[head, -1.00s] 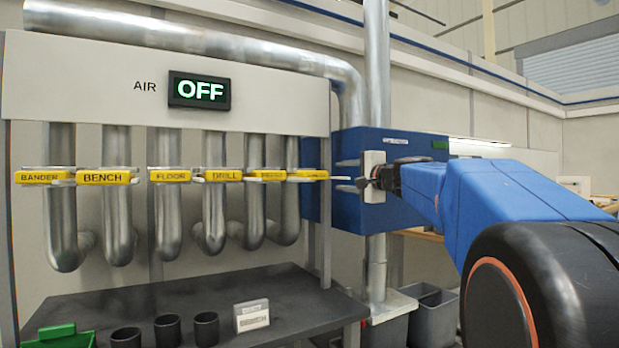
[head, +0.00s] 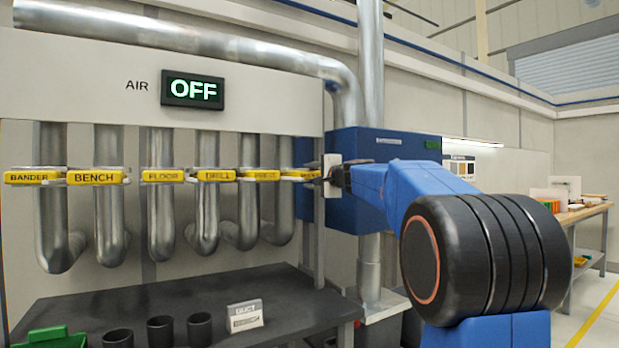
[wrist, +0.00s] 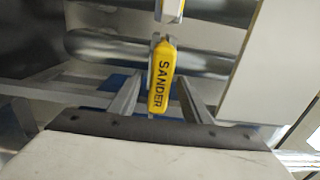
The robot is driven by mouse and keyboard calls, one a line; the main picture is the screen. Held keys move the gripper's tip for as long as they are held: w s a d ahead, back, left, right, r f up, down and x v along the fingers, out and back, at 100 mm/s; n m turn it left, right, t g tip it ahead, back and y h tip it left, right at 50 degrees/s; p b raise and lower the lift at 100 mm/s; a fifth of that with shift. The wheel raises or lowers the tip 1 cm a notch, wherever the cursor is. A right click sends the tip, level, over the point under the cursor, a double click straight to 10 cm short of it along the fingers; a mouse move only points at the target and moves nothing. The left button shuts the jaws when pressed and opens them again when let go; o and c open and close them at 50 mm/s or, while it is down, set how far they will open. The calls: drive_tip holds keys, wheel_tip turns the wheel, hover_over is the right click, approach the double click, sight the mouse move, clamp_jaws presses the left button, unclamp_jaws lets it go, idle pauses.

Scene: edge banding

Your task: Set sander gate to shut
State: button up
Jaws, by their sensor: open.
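The sander gate's yellow handle, marked SANDER (wrist: 161,80), lies between the two fingers of my gripper (wrist: 157,88) in the wrist view. The fingers are apart, with a gap on each side of the handle. In the head view this gate (head: 300,174) is the rightmost of the yellow handles, seen nearly edge-on, with my gripper (head: 322,176) at its right end. The fingertips are small and partly hidden there, so contact cannot be told from that view.
Other yellow gates stand in a row to the left, including PRESS (head: 259,174), DRILL (head: 216,175) and BENCH (head: 95,177). The AIR display (head: 192,90) reads OFF. A blue box (head: 357,210) stands behind my gripper. A dark bench (head: 180,300) with cups lies below.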

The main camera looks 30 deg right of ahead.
drive_tip(key=shift+w, duration=0.3)
drive_tip(key=shift+c, duration=0.6)
clamp_jaws()
drive_tip(key=shift+w+r, duration=0.1)
drive_tip(key=shift+w, duration=1.3)
drive_tip(key=shift+o, duration=0.6)
unclamp_jaws()
drive_tip(key=shift+w, duration=0.1)
drive_tip(key=shift+a, duration=0.1)
